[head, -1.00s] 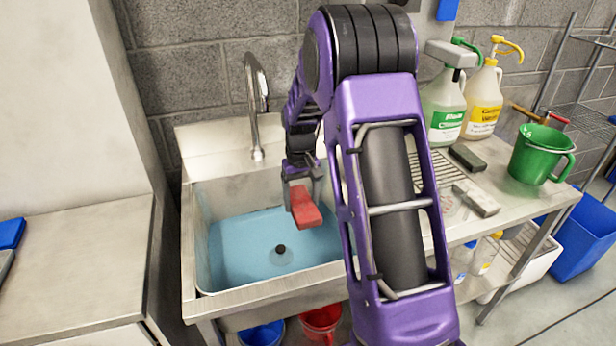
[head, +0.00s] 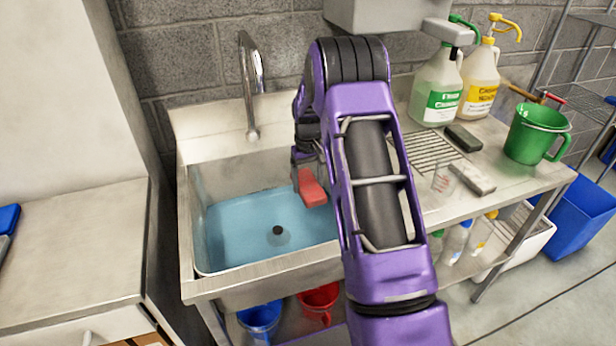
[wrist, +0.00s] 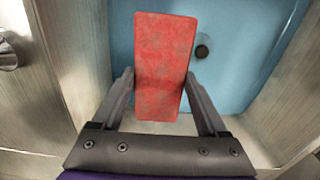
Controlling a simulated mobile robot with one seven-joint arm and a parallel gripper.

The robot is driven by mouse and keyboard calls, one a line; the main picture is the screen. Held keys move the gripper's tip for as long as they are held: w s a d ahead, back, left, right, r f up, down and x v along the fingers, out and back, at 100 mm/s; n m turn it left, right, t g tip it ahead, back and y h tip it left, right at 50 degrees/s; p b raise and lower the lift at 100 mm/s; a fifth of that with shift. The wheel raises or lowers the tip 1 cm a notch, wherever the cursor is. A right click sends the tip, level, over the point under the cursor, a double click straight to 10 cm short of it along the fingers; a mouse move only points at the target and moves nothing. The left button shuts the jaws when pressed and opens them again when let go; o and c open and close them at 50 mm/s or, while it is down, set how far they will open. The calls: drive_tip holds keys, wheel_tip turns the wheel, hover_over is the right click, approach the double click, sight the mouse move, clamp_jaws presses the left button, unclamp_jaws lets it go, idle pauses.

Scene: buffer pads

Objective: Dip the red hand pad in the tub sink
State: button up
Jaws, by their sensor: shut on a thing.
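The red hand pad (head: 312,188) is a flat red block held in my gripper (head: 306,172). In the wrist view the red pad (wrist: 164,66) sits between the two dark fingers of my gripper (wrist: 163,95), which touch its sides. The tub sink (head: 215,277) is a steel basin with blue water (head: 262,222) and a dark round drain (head: 278,230). The pad is over the right part of the basin. I cannot tell exactly how high it is above the water. My arm hides the sink's right side.
A curved faucet (head: 252,85) stands behind the basin. A blue bucket (head: 260,318) and red bucket (head: 320,300) are below. A counter (head: 70,250) is at left.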

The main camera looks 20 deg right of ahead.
wheel_tip(320, 180, down, 16)
drive_tip(key=b, duration=0.8)
drive_tip(key=shift+f, duration=0.25)
drive_tip(key=shift+r, duration=0.1)
idle(4.1)
wheel_tip(320, 180, up, 22)
drive_tip(key=p, duration=1.1)
drive_tip(key=shift+r, duration=2.55)
